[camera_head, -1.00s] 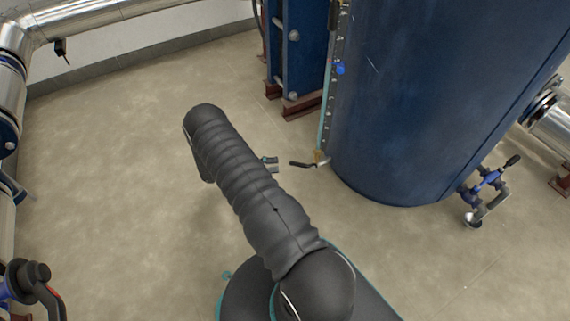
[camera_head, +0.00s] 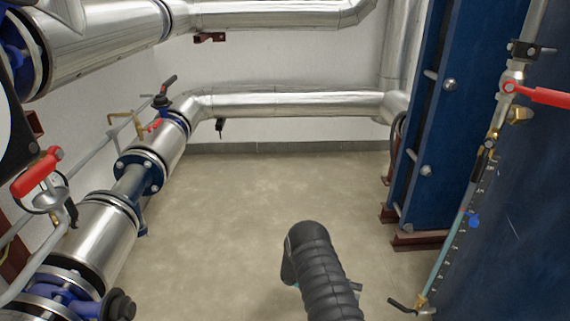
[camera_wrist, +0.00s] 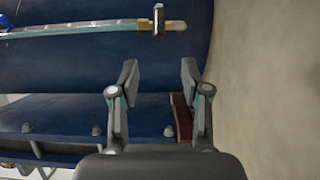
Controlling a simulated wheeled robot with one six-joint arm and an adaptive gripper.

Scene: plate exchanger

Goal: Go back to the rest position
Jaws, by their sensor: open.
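My gripper (camera_wrist: 160,78) shows in the wrist view with its two fingers spread apart and nothing between them. Behind the fingers is the dark blue tank (camera_wrist: 75,60), with a clear level tube (camera_wrist: 90,27) and a brass fitting (camera_wrist: 176,25) on it. In the head view my dark ribbed arm rises from the bottom, right of the middle, over bare floor. The gripper's fingers are mostly hidden behind the arm there.
Silver pipes with blue flanges and red-handled valves (camera_head: 36,172) line the left. A blue plate exchanger (camera_head: 440,120) stands at the right, beside the tank (camera_head: 515,240) with its level tube (camera_head: 450,250). A silver pipe (camera_head: 290,104) runs along the back wall. The middle floor (camera_head: 250,215) is clear.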

